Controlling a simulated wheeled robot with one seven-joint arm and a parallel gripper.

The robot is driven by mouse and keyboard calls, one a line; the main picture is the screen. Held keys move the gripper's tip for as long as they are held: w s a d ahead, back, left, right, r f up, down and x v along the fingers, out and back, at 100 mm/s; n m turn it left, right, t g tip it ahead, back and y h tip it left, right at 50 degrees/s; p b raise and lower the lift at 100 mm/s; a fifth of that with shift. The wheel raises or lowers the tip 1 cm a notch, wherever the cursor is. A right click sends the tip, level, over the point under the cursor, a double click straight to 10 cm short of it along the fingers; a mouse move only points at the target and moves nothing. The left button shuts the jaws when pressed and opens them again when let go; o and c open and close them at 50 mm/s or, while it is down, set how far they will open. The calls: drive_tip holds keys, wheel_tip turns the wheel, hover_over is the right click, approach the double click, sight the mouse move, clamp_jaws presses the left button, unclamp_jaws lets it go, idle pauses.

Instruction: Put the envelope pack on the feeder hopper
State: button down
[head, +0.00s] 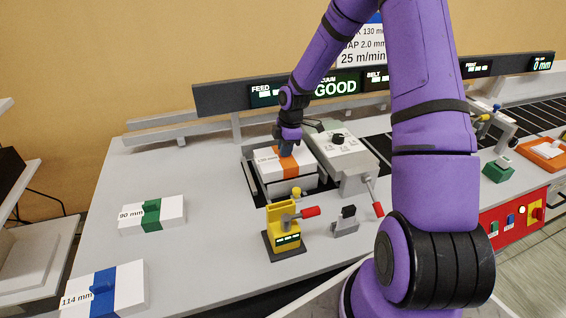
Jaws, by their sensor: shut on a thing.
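An envelope pack (302,162) is white with an orange band and a label that seems to read 130 mm. It sits at the feeder hopper (249,176), a dark-framed bay in the grey table, left of a grey machine head. My gripper (286,150) comes down from above and is shut on the orange band at the top of the pack. The fingertips are small and partly hidden. The pack looks level, within or just above the hopper; I cannot tell whether it bears on the hopper floor.
A green-banded 90 mm pack (170,211) and a blue-banded 114 mm pack (131,285) lie at the left. The grey machine head (345,158) is close on the right.

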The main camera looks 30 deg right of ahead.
sight(285, 161)
drive_tip(key=shift+f, duration=2.6)
drive_tip(key=c, duration=1.2)
unclamp_jaws()
drive_tip(key=shift+f, duration=0.15)
